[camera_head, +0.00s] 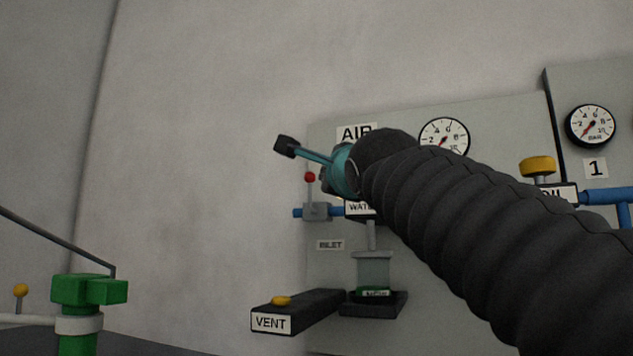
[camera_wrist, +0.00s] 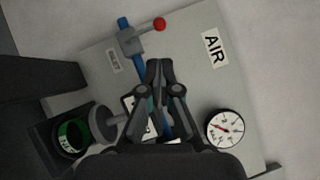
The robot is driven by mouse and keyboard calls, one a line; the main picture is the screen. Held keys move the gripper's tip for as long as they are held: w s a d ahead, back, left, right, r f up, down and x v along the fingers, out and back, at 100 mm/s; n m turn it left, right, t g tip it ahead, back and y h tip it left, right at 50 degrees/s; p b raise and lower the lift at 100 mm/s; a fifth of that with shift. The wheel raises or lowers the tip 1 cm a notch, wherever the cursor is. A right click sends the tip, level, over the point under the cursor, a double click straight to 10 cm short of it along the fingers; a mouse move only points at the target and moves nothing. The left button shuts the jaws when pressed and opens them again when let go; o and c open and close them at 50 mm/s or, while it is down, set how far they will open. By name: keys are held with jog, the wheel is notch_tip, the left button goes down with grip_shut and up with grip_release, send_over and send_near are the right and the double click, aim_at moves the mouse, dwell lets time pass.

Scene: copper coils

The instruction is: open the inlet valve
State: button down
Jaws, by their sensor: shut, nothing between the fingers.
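The inlet valve (camera_head: 317,211) is a grey block on a short blue pipe, above a small INLET label (camera_head: 330,245). Its lever has a red ball (camera_head: 310,177) and stands upright, across the pipe. In the wrist view the valve block (camera_wrist: 131,42) is just ahead of my fingertips, with the red ball (camera_wrist: 159,24) beyond them to the upper right. My gripper (camera_wrist: 160,70) is shut and empty, apart from the lever as far as I can tell. In the head view my gripper (camera_head: 327,180) is mostly hidden by my wrist, just right of the lever.
An AIR label and pressure gauge (camera_head: 444,138) are on the grey panel (camera_head: 500,125). Below are a glass filter bowl (camera_head: 373,270) and a dark VENT box (camera_head: 300,312). A yellow knob (camera_head: 537,166) is to the right. Left of the panel is bare wall; a green valve (camera_head: 88,290) stands at lower left.

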aim_at(311, 177)
jog(key=shift+w, duration=0.15)
jog(key=p+x, duration=0.5)
jog(key=x, duration=0.8)
jog(key=shift+w+a+r+p, duration=0.1)
jog(key=shift+w+p, duration=0.2)
jog(key=shift+p, duration=0.1)
